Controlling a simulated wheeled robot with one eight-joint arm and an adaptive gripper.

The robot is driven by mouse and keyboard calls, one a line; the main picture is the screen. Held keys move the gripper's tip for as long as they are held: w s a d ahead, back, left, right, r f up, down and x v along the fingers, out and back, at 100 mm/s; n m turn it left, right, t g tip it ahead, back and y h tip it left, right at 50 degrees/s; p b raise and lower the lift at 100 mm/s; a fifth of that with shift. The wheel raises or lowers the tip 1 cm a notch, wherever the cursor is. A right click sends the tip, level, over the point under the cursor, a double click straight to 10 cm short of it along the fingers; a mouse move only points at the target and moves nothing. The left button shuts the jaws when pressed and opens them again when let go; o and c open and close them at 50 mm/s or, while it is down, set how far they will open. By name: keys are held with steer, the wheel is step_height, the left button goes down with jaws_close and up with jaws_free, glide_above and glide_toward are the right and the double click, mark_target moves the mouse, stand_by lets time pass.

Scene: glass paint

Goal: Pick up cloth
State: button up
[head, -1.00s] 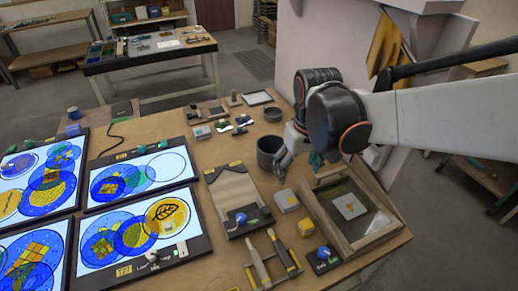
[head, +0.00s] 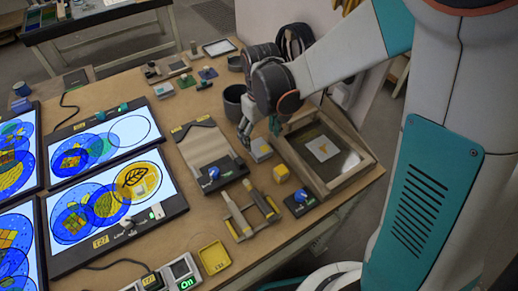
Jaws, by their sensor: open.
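A flat pale square (head: 323,148) with a small orange patch lies inside a framed tray (head: 350,182) at the right of the table; it looks like a cloth, but I cannot be sure. A small grey block with a yellow top (head: 261,151) sits just left of the tray. My gripper (head: 259,135) is open and points down just above this block, near the tray's left edge. It holds nothing that I can see. The wrist hides part of the table behind it.
A dark cup (head: 234,103) stands left of my gripper. A board with a blue knob (head: 213,173), a yellow cube (head: 281,173), wooden-handled tools (head: 238,215) and a yellow dish (head: 214,257) lie in front. Lit panels (head: 105,205) fill the left side.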

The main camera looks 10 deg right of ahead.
mark_target(260, 147)
steer(key=f+b, duration=0.1)
steer(key=f, duration=0.2)
steer(key=f+b, duration=0.1)
steer(key=f, duration=0.1)
steer(key=shift+w+f+b, duration=0.25)
steer(key=shift+f+b, duration=0.05)
steer(key=shift+r, duration=0.1)
steer(key=c, duration=1.1)
